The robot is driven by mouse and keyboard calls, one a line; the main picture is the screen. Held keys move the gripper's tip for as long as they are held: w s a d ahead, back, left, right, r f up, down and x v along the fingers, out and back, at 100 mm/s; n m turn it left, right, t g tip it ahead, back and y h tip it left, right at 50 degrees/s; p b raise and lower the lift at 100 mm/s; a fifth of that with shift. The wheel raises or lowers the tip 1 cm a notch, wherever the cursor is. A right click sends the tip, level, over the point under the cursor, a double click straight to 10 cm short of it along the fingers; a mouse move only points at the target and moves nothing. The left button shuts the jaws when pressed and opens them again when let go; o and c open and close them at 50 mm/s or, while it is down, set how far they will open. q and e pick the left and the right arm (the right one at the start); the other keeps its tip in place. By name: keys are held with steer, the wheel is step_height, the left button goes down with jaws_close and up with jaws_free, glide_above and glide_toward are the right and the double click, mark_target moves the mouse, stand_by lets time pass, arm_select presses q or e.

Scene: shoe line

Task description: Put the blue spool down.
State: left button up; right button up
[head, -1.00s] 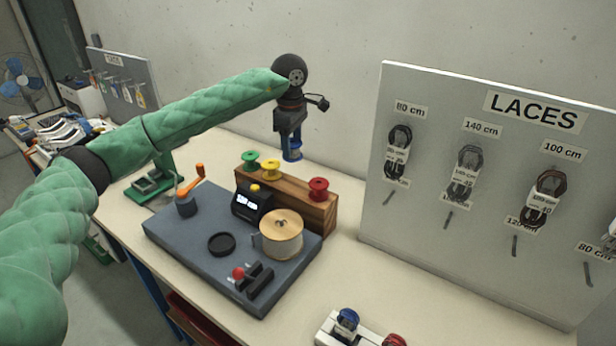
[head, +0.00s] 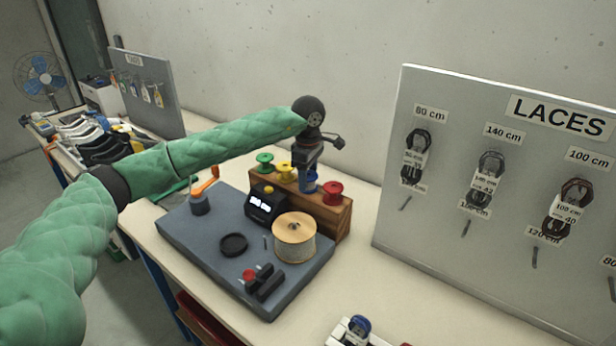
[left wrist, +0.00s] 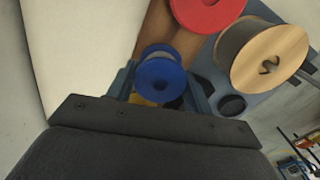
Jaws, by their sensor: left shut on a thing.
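The blue spool (head: 308,184) is at the wooden spool rack (head: 327,211), in the row between the yellow spool (head: 286,172) and the red spool (head: 332,191). My left gripper (head: 306,172) points down from above and is shut on it. In the left wrist view the blue spool (left wrist: 160,78) sits between the two fingers, with the red spool (left wrist: 208,8) beyond. Whether the spool's underside touches the rack is hidden. My right gripper is not in view.
A green spool (head: 265,160) stands at the rack's left end. In front lies a grey machine base (head: 205,255) with a tan spool (head: 294,236), an orange-handled crank (head: 205,186) and a small display (head: 262,205). The LACES board (head: 490,180) stands to the right.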

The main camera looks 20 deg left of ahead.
mark_target(308, 175)
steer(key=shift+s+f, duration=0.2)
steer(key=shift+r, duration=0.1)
arm_select(q)
steer(key=o, duration=1.1)
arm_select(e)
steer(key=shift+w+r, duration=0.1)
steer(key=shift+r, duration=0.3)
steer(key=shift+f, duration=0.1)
arm_select(q)
steer(key=shift+r+p, duration=0.8)
steer(key=shift+r, duration=5.2)
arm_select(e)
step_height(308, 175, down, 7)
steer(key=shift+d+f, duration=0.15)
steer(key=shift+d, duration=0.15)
